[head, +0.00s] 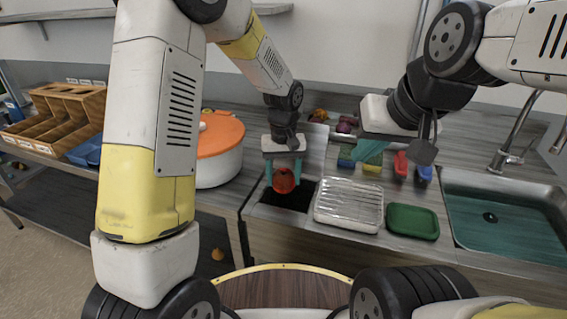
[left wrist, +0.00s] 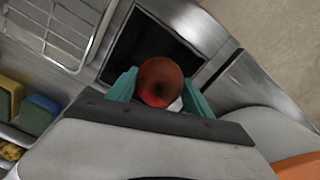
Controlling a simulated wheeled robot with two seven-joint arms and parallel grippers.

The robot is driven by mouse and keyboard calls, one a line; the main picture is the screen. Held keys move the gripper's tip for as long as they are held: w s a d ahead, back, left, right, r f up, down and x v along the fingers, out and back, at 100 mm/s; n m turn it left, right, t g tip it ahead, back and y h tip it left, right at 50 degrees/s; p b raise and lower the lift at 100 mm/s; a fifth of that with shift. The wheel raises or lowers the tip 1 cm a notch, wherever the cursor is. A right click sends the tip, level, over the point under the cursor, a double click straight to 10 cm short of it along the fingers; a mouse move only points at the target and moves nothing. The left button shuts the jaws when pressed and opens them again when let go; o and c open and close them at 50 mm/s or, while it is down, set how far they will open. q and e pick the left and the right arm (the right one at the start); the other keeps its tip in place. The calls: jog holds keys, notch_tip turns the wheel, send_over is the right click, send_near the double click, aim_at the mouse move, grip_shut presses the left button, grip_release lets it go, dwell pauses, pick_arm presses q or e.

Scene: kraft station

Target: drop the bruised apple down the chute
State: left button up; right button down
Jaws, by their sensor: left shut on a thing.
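The red apple (head: 284,180) is held between the teal fingers of my left gripper (head: 283,172). In the left wrist view the apple (left wrist: 160,82) sits between both fingertips, with darker brownish patches on its skin. The chute (head: 290,196) is a dark square opening in the counter with a metal rim. In the left wrist view the dark chute opening (left wrist: 150,48) lies behind the apple, which appears over it. My right gripper (head: 397,148) is over the back of the counter near the colored blocks; its jaw state is unclear.
A wire rack on a tray (head: 349,205) and a green tray (head: 412,221) are right of the chute. A white pot with an orange lid (head: 220,135) stands to its left. The sink (head: 505,215) is at the far right. Small colored items line the counter's back.

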aim_at(283, 172)
pick_arm(q)
jog(key=o, duration=1.5)
jog(key=shift+o, duration=0.2)
jog(key=shift+r, duration=0.15)
notch_tip(283, 172, up, 8)
jog(key=shift+f, duration=0.2)
jog(key=s+a+r+t+h, duration=0.2)
jog(key=s+a+r+t, duration=0.1)
jog(key=s+a+r, duration=0.7)
jog(key=s+a+r+m+t, duration=0.1)
jog(key=s+a+r+t, duration=0.2)
jog(key=s, duration=0.6)
jog(key=shift+s+a+r, duration=0.25)
jog(key=shift+s+a, duration=0.1)
jog(key=shift+a, duration=0.25)
